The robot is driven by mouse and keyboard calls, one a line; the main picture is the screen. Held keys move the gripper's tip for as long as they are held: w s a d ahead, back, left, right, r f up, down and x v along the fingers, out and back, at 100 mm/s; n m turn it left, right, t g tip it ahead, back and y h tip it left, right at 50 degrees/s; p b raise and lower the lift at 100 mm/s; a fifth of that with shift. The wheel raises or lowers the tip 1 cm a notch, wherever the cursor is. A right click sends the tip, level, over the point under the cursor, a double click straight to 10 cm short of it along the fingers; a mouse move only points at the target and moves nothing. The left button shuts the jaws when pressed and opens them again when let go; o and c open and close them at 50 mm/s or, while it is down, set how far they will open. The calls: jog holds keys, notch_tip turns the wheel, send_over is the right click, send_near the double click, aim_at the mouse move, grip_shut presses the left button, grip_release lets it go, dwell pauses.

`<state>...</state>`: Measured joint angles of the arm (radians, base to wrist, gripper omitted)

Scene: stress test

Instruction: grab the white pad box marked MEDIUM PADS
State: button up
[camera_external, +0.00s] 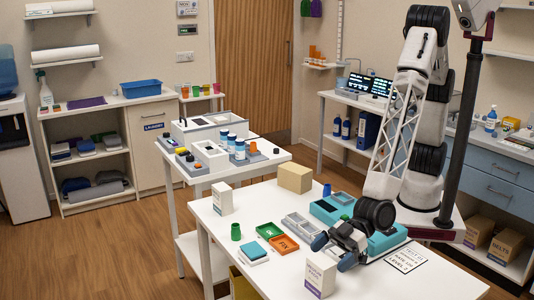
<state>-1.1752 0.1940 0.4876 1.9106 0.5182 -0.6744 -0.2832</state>
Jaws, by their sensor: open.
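Two white boxes stand on the white table. One white box (320,275) is at the near edge, with a purple band low on its side and small dark lettering that I cannot read for certain. The other white box (223,199) stands at the table's far left, its marking too small to read. I cannot tell which is marked MEDIUM PADS. My gripper (333,252) is low over the table, open, its fingers above and just behind the near box in the picture. I see nothing between the fingers, and cannot tell whether they touch the box.
A grey divided tray (302,224), tan box (295,177) and teal bin (328,210) are behind. A printed sign (406,257) lies right; the table's front right is clear.

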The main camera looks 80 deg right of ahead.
aim_at(325, 259)
jog(key=shift+x, duration=1.7)
jog(key=c, duration=1)
jog(key=shift+r, duration=0.1)
jog(key=shift+r, duration=4.95)
